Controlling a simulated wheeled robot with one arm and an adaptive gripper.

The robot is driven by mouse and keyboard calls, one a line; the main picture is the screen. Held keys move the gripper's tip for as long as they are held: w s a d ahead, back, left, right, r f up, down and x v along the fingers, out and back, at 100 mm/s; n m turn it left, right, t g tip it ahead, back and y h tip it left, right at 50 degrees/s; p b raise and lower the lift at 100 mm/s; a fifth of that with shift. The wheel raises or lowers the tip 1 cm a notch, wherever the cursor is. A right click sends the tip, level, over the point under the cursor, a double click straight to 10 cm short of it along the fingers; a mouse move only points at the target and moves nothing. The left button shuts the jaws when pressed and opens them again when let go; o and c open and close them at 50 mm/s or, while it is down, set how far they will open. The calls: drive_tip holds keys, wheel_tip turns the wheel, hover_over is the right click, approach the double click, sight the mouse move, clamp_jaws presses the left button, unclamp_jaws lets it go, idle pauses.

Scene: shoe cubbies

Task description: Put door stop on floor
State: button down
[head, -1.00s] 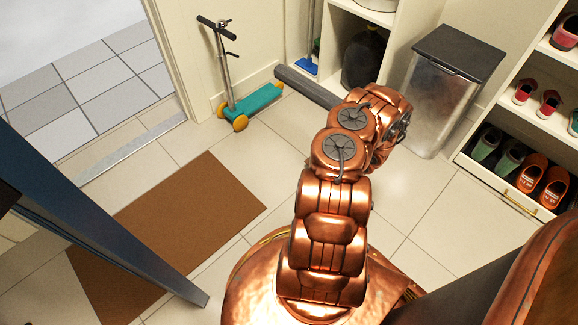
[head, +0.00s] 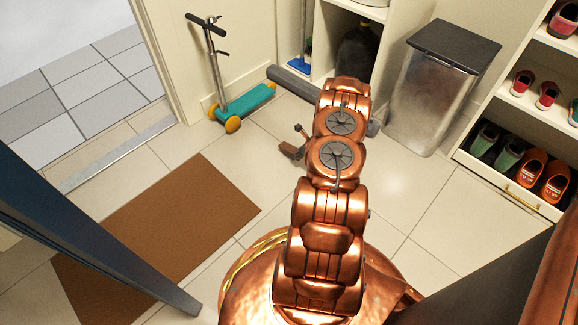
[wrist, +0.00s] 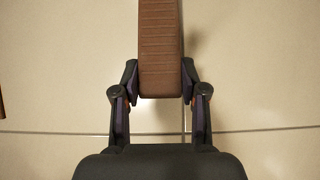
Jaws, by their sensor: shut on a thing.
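The door stop (wrist: 159,45) is a brown, ribbed, long block in the wrist view. My gripper (wrist: 159,82) is shut on its near end, one finger on each side, and the far end runs out of the top of the picture. Pale floor tiles fill the background behind it. In the head view a small brown piece, seemingly the door stop (head: 291,151), shows just left of my arm, low over or near the tiles. My arm hides most of the gripper there. I cannot tell whether the door stop touches the floor.
A teal scooter (head: 243,101) and a grey roll (head: 290,82) lie toward the back wall. A metal bin (head: 430,95) stands at right beside a shoe rack (head: 510,178). A brown mat (head: 165,225) lies at left. Tiles between mat and bin are mostly clear.

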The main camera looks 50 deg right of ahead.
drive_tip(key=shift+w, duration=0.35)
wheel_tip(320, 180, down, 3)
drive_tip(key=shift+w+a+f+b, duration=0.1)
drive_tip(key=shift+a+b, duration=0.05)
drive_tip(key=shift+b, duration=0.95)
drive_tip(key=shift+f, duration=0.15)
drive_tip(key=shift+f, duration=0.1)
drive_tip(key=c, duration=0.6)
unclamp_jaws()
